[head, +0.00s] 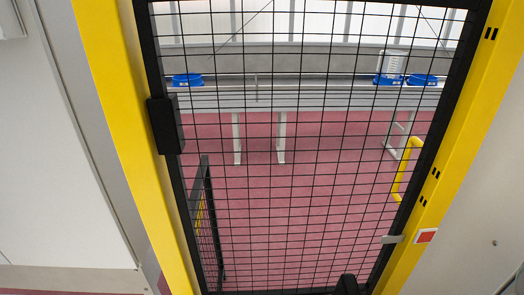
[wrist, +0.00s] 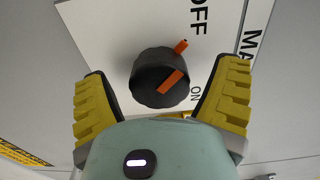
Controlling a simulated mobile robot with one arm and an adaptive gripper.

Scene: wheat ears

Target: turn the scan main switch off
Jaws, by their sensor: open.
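The scan main switch (wrist: 160,78) is a round black knob with an orange stripe across its face, seen in the wrist view. A small orange tab sticks out at its upper right edge. The white label plate (wrist: 110,22) behind it reads OFF above right of the knob and ON at its right. I cannot tell surely which word the knob is set to. My gripper (wrist: 158,72) is open, with one yellow ribbed finger on each side of the knob. Gaps show between fingers and knob. The switch cannot be made out in the head view.
In the head view, a black mesh gate (head: 300,195) stands in a yellow frame (head: 130,150), with a black box (head: 166,126) on its left edge. Behind it are a red floor and a long grey bench (head: 300,97) with blue containers. A pale wall panel (head: 55,150) is at left.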

